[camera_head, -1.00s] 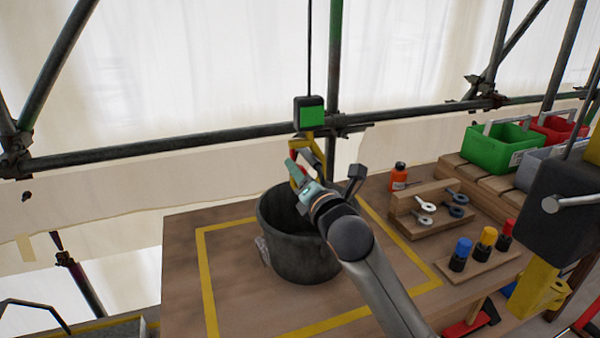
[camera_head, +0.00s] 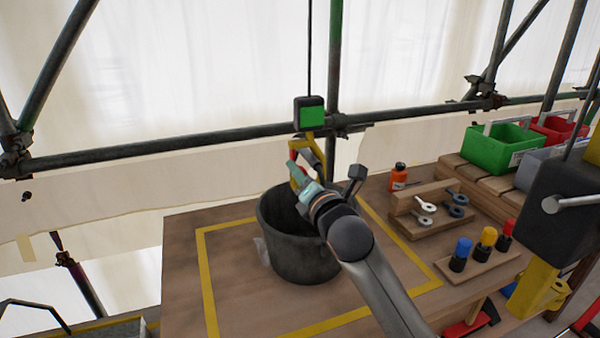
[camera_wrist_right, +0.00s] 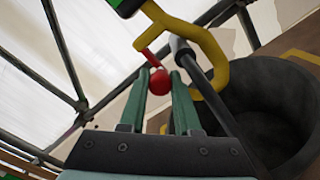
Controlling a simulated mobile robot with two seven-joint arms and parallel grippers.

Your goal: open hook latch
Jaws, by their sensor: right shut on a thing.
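The yellow hook (camera_head: 311,146) hangs below a black and green block (camera_head: 309,114) on a cable, above the dark bucket (camera_head: 300,255). Its red latch lever ends in a round red knob, seen in the right wrist view (camera_wrist_right: 160,83). My right gripper (camera_wrist_right: 165,88) has its two teal fingers shut on the red knob, one on each side. In the head view my right gripper (camera_head: 301,180) is at the hook's lower left, over the bucket's rim, and partly hides the hook's lower part. My left gripper is not in view.
The bucket stands on a wooden table (camera_head: 185,270) inside a yellow taped outline. An orange bottle (camera_head: 399,177), a wooden holder with eye bolts (camera_head: 425,207) and colored plugs (camera_head: 487,240) stand to the right. Scaffold pipes (camera_head: 180,143) run behind the hook.

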